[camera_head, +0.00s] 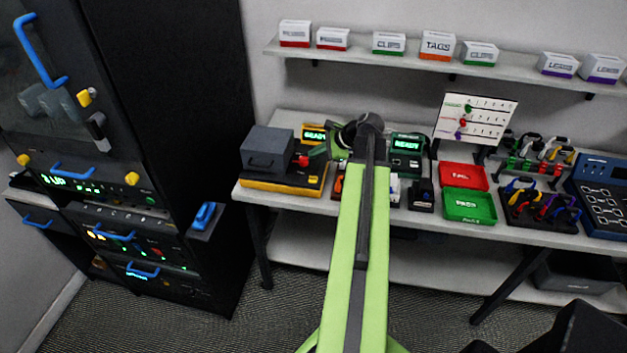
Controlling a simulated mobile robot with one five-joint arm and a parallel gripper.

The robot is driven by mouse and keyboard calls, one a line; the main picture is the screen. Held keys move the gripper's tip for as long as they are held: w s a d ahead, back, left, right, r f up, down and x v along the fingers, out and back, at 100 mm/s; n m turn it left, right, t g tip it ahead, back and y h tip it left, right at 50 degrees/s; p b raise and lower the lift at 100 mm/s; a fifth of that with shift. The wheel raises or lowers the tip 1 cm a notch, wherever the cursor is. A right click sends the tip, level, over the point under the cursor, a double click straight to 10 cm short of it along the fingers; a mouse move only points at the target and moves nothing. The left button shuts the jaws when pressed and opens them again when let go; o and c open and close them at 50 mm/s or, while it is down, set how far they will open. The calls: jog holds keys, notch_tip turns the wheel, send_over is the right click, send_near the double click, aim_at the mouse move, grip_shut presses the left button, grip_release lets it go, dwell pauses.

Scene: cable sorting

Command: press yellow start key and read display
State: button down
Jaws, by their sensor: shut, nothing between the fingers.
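My arm reaches over the bench, and my gripper (318,153) points left at its end, shut and empty. It is over the right part of a machine with a grey box (266,150) and a yellow-edged base (280,187). A second, green display (407,143) right of my arm also reads READY.
A red tray (463,177) and a green tray (470,205) are on the bench (415,216) to the right. Cable racks (540,160) and a blue panel (603,190) are farther right. A dark cabinet (180,80) stands left. A shelf (350,57) of boxes is above.

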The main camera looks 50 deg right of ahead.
aim_at(316, 180)
notch_tip(316, 180, down, 8)
jog(key=b, duration=0.7)
jog(key=shift+r, duration=0.1)
dwell(1.4)
jog(key=shift+f+b, duration=0.45)
jog(key=shift+f+b, duration=0.35)
dwell(0.5)
jog(key=shift+r+p, duration=0.8)
